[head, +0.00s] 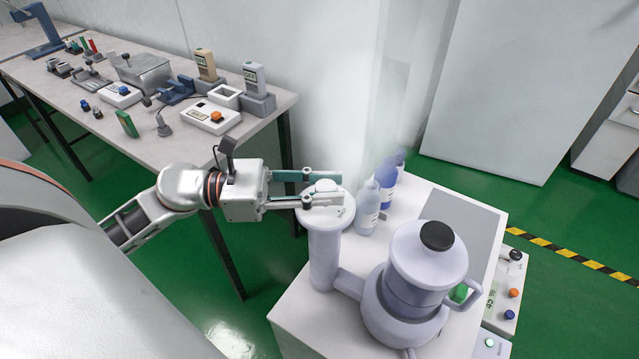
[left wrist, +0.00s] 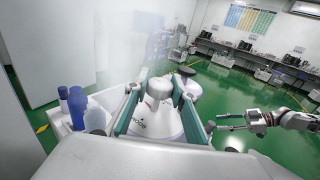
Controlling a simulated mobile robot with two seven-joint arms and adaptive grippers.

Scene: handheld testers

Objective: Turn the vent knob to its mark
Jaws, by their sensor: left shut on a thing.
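The vent knob (head: 325,186) is a pale cap on the round white top (head: 342,214) of a pale lilac column (head: 324,255). My left gripper (head: 338,190) is shut on the knob, one finger on each side. The left wrist view also shows the knob (left wrist: 159,88) between the teal-padded fingers. Small dark print and marks show on the round top below it; the mark and any pointer are too small to read. In that view my right gripper (left wrist: 222,122) hangs at the right, its fingers apart and empty.
The column joins a lilac vessel (head: 398,305) with a black-topped lid on a white bench (head: 440,200). Bottles (head: 368,208) stand close behind the column. A grey table (head: 165,140) with several testers is at the left. Control boxes (head: 502,300) are at the right.

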